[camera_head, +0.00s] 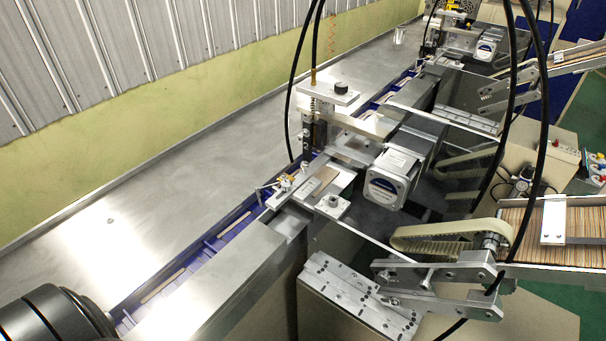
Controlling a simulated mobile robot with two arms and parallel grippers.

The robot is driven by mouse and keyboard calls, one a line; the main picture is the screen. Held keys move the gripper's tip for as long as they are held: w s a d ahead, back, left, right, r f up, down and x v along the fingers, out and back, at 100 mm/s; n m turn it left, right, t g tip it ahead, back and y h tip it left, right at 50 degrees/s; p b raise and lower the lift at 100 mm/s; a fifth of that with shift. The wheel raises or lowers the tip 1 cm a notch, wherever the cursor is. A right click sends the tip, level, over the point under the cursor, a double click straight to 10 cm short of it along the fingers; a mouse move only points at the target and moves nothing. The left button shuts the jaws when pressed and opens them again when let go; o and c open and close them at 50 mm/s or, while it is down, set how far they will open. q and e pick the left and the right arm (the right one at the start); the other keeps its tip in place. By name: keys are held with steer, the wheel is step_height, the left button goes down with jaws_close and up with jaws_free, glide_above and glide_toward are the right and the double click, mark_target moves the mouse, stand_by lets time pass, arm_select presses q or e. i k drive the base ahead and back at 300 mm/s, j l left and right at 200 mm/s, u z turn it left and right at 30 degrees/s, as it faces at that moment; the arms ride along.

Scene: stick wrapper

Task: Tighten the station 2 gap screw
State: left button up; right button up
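The near wrapper station (335,100) stands in the middle, with a metal top block, a vertical spring post and a black knob (341,88). Below it, a flat metal plate assembly (315,185) carries a small round knob or screw (333,201) at its front corner. A similar far station (455,22) stands at the top right. No label shows which one is station 2, and I cannot make out which part is the gap screw. Neither of my grippers is in view. A black rounded part at the lower left looks like a piece of my arm.
A blue conveyor channel (225,228) runs diagonally beside a wide, mostly clear steel table (150,190). A motor (392,180), a belt (440,236) and a stick tray (553,222) lie to the right. Black cables hang over the stations. A wall borders the left.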

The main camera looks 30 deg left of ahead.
mark_target(286, 184)
steer(key=z, duration=1.25)
steer(key=u, duration=2.25)
